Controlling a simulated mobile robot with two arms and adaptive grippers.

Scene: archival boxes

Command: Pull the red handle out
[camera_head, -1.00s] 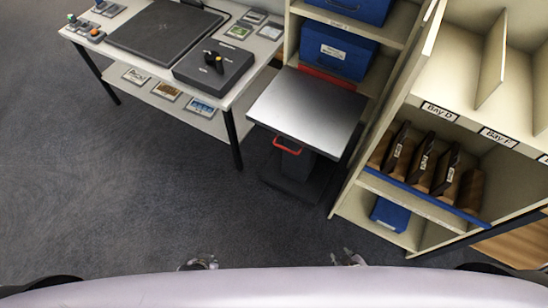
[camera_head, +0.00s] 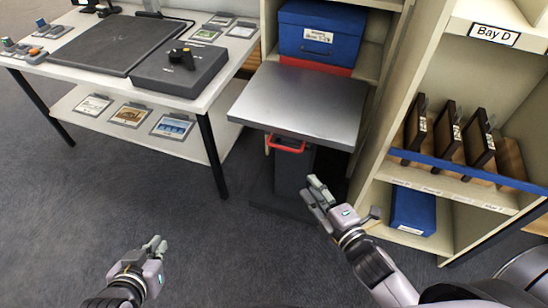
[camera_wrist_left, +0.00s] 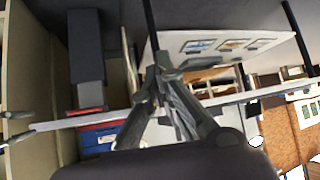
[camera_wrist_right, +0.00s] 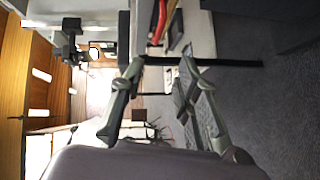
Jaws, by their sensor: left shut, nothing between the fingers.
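The red handle (camera_head: 286,146) is a U-shaped bar on the front of the grey metal-topped stand (camera_head: 300,98), just under its top edge. A red bar, probably the handle, also shows at the top of the right wrist view (camera_wrist_right: 159,22). My right gripper (camera_head: 316,190) is in front of and below the handle, to its right, apart from it. Its fingers are spread and empty in the right wrist view (camera_wrist_right: 160,66). My left gripper (camera_head: 157,245) is low over the floor at the left, far from the handle. Its fingers are together and empty.
A white table (camera_head: 110,75) with a dark flat panel and grey box stands at the left. A blue box (camera_head: 318,35) sits behind the stand. The shelf unit (camera_head: 385,165) rises close to its right. Dark carpet (camera_head: 150,200) is free in front.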

